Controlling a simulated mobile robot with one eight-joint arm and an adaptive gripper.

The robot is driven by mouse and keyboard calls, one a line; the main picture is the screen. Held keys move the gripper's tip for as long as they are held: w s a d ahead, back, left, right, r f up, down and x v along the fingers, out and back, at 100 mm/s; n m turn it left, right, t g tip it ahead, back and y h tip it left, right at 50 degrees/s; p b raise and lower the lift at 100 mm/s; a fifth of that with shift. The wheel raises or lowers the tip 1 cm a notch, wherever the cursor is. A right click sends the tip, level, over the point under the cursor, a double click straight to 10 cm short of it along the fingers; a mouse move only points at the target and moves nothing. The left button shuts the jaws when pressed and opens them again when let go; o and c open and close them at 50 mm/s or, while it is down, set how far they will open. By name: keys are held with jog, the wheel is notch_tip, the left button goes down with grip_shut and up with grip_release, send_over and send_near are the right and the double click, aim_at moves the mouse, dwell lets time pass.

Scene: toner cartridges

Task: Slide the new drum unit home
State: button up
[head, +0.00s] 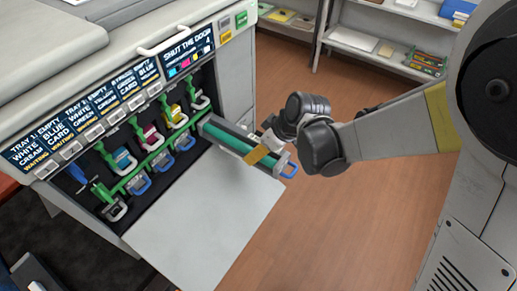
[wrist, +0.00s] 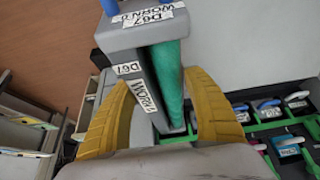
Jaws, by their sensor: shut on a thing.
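A long grey drum unit with a green roller (head: 228,137) and a blue end handle (head: 289,168) extends from the right end of the printer's open bay, above the lowered door. In the wrist view, labels on this drum unit (wrist: 168,75) read "D67" and what looks like "WORN". My gripper (head: 267,148) is shut on it near its handle end, with yellow fingers on both sides. I cannot tell whether its inner end is still inside the slot. I see no drum unit marked as new. The printer (head: 232,80) stands at left.
The lowered white door (head: 205,215) lies below the unit. Several toner cartridges (head: 122,160) with coloured parts and green levers fill the bay to the left. Shelves (head: 370,45) stand at the back right. The wooden floor (head: 330,235) right of the door is clear.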

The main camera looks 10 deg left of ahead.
aim_at(237, 136)
jog(key=shift+a, duration=0.15)
jog(key=shift+w+a, duration=0.45)
jog(key=shift+a, duration=0.4)
jog(key=shift+a, duration=0.15)
jog(key=shift+w+a, duration=0.2)
jog(key=shift+a, duration=0.3)
jog(key=shift+w+a, duration=0.2)
jog(key=shift+a, duration=0.25)
jog(key=shift+w+a+b, duration=0.2)
jog(key=shift+w+a, duration=0.2)
jog(key=shift+a, duration=0.45)
jog(key=shift+w+a+b, duration=0.2)
jog(key=shift+w+a, duration=0.15)
jog(key=shift+a, duration=0.5)
jog(key=shift+f, duration=0.1)
